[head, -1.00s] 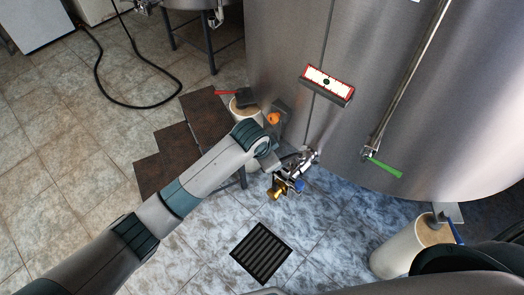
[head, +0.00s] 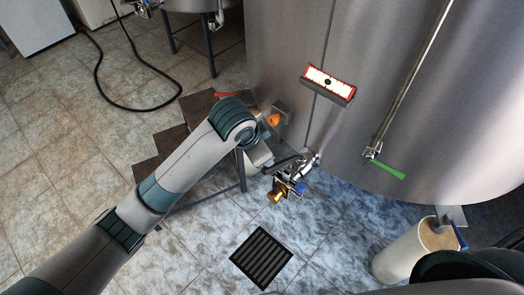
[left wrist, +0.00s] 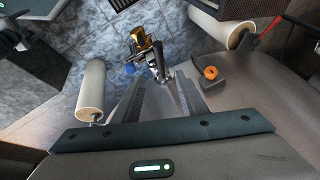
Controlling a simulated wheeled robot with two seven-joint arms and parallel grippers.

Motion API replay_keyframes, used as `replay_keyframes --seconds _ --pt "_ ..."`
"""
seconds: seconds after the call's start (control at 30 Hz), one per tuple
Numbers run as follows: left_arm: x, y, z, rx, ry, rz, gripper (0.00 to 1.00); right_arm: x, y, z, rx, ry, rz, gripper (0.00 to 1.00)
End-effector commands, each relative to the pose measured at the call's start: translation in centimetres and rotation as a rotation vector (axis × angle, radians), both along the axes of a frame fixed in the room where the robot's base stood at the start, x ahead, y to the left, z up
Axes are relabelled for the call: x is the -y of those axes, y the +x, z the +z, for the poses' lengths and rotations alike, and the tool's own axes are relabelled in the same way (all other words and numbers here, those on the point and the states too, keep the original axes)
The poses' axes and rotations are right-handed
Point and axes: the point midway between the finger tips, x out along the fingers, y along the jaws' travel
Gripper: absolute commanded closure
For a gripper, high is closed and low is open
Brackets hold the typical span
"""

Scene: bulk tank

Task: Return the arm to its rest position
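My left arm comes in from the left in the head view, and its gripper (head: 284,162) is close to the tank's outlet valve (head: 308,162). In the left wrist view the two dark fingers of my left gripper (left wrist: 160,82) are spread apart with nothing held between them. The metal valve, with its gold and blue fittings, (left wrist: 152,56) shows beyond the fingertips; I cannot tell whether they touch it. My right gripper is not seen.
The steel tank (head: 410,90) fills the right side, with an orange knob (head: 274,119) and a green-handled lever (head: 386,168). Brown steps (head: 160,147) stand behind my arm. A pale cylinder (head: 405,250) is at lower right. A floor drain (head: 262,256) lies in open tiled floor.

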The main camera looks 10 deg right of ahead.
Motion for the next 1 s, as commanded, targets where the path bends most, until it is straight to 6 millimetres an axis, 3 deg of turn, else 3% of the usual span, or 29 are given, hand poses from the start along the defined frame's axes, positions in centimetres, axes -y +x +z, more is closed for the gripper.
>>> replay_keyframes --seconds 0.4,0.67,0.87,1.0 --pt "0.0 -0.2 -0.2 -0.005 -0.007 0.005 0.61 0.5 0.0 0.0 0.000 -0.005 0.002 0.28" --pt "-1.1 -2.0 -1.9 -0.048 -0.083 0.077 0.61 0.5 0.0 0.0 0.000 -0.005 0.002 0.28" --pt "-3.7 -4.5 -4.2 -0.101 -0.180 0.214 0.61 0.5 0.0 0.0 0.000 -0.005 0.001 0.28" --pt "-6.6 -6.5 -6.2 -0.136 -0.233 0.336 0.61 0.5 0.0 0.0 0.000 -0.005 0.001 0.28"
